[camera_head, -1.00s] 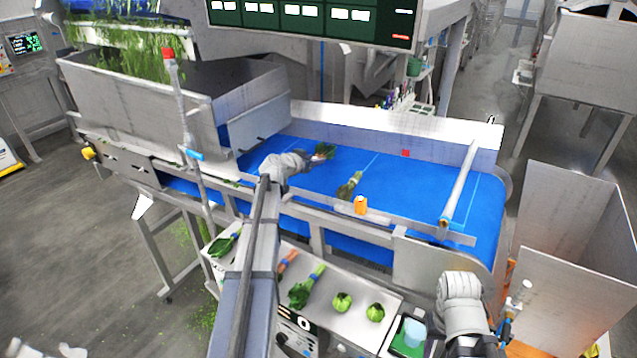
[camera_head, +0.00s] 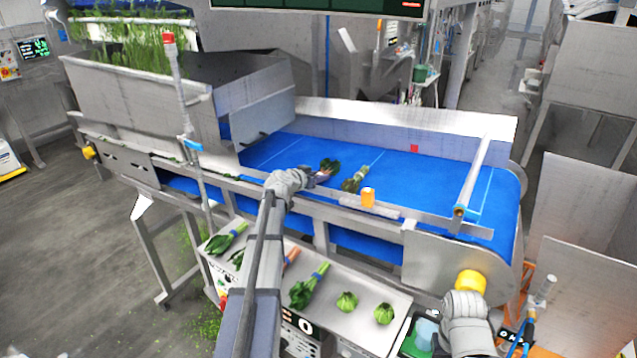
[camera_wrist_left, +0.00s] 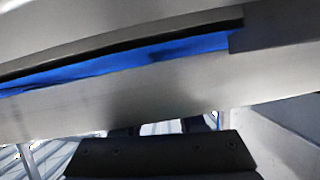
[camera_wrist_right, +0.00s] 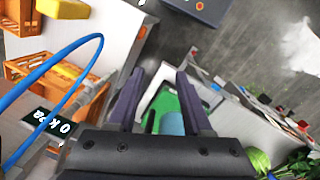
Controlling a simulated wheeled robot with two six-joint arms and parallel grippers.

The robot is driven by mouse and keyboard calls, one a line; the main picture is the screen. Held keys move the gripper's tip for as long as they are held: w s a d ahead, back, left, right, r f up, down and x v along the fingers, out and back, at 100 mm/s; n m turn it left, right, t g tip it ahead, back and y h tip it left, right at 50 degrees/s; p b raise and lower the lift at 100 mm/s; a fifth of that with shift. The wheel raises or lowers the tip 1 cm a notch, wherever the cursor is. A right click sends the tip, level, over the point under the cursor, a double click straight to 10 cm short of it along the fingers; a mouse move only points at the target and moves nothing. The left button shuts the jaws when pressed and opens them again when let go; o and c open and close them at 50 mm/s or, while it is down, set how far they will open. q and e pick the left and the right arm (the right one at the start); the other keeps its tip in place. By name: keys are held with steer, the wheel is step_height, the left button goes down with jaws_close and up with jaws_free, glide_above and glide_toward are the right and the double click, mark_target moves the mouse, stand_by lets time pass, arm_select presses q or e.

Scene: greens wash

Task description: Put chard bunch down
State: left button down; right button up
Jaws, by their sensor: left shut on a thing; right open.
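My left gripper (camera_head: 312,178) is shut on a chard bunch (camera_head: 329,167) by its stem end. The dark leaves point away, toward the far side of the blue belt (camera_head: 425,190). I cannot tell whether the bunch touches the belt. A second leafy bunch (camera_head: 354,179) lies on the belt just to its right.
A metal bar (camera_head: 473,178) crosses the belt's right end. A shelf (camera_head: 330,315) in front holds several vegetables. A yellow knob (camera_head: 470,282) is by the right arm. The belt's middle right is clear.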

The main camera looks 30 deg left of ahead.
arm_select(q)
steer(key=shift+r, duration=0.1)
steer(key=c, duration=0.5)
jaws_free()
steer(key=shift+s+r, duration=0.15)
steer(key=shift+s, duration=0.1)
arm_select(e)
steer(key=shift+r, duration=0.2)
arm_select(q)
steer(key=p+v, duration=0.4)
steer(key=v, duration=0.7)
steer(key=shift+s+p, duration=0.25)
steer(key=shift+p, duration=0.15)
arm_select(e)
step_height(320, 180, up, 4)
steer(key=shift+r, duration=0.15)
